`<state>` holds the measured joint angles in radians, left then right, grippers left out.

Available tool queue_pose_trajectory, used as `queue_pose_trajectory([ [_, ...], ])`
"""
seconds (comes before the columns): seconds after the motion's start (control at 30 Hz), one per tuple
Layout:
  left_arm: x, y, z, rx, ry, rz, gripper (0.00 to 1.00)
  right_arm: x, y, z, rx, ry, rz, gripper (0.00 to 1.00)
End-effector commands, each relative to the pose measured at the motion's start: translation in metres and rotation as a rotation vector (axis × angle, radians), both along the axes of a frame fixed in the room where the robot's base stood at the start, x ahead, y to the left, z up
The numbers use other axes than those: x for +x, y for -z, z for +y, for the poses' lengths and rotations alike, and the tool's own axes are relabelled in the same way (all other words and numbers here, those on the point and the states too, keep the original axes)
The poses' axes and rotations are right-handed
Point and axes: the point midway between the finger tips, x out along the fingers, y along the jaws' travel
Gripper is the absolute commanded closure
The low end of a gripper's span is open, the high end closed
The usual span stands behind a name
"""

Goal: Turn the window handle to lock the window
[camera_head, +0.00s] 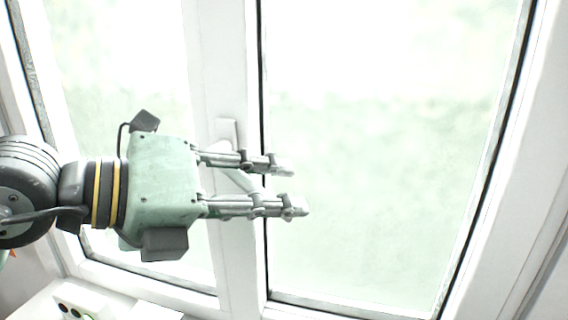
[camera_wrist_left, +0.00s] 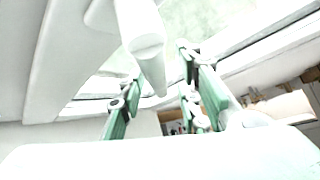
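The white window handle (camera_head: 228,130) is on the white frame bar between two panes in the head view. Its lever slants down and right behind my left gripper's fingers, partly hidden. My left gripper (camera_head: 292,190) reaches in from the left with its two fingers apart, one above the other, across the frame bar. In the left wrist view the handle's lever (camera_wrist_left: 145,45) hangs down from the top as a thick white bar, its narrow end between the spread fingers (camera_wrist_left: 160,88). I cannot tell whether a finger touches it. My right gripper is not in view.
The right window pane (camera_head: 390,150) and its white frame fill the right side. A white sill lies below, with a small white box with coloured dots (camera_head: 78,302) at the bottom left. Blurred shelves or clutter (camera_wrist_left: 285,105) show at the right in the left wrist view.

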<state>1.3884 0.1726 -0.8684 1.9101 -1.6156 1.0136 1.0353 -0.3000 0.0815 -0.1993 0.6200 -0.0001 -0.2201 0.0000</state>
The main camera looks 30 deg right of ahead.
Motion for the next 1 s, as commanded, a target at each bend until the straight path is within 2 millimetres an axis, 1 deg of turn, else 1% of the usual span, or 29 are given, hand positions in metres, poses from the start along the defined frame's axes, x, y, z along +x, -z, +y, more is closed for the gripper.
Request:
queue_pose_trajectory([
  [0.13,0.001,-0.001,0.005,0.0,-0.002,0.0,0.68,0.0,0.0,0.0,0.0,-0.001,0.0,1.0],
  [0.23,0.002,-0.006,0.017,-0.001,-0.003,0.0,0.68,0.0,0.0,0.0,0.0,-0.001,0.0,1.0],
  [0.5,0.004,-0.023,0.072,0.0,-0.005,-0.002,0.68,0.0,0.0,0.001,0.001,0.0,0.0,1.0],
  [0.6,0.005,-0.03,0.089,-0.001,-0.004,-0.001,0.68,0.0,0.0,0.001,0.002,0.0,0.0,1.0],
  [0.7,0.005,-0.034,0.102,0.0,-0.002,0.0,0.68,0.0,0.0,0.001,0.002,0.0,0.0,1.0],
  [0.83,0.004,-0.037,0.111,0.0,0.0,0.0,0.68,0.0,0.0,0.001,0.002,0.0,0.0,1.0],
  [1.0,0.004,-0.038,0.114,0.0,0.0,-0.001,0.68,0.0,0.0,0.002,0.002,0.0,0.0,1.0],
])
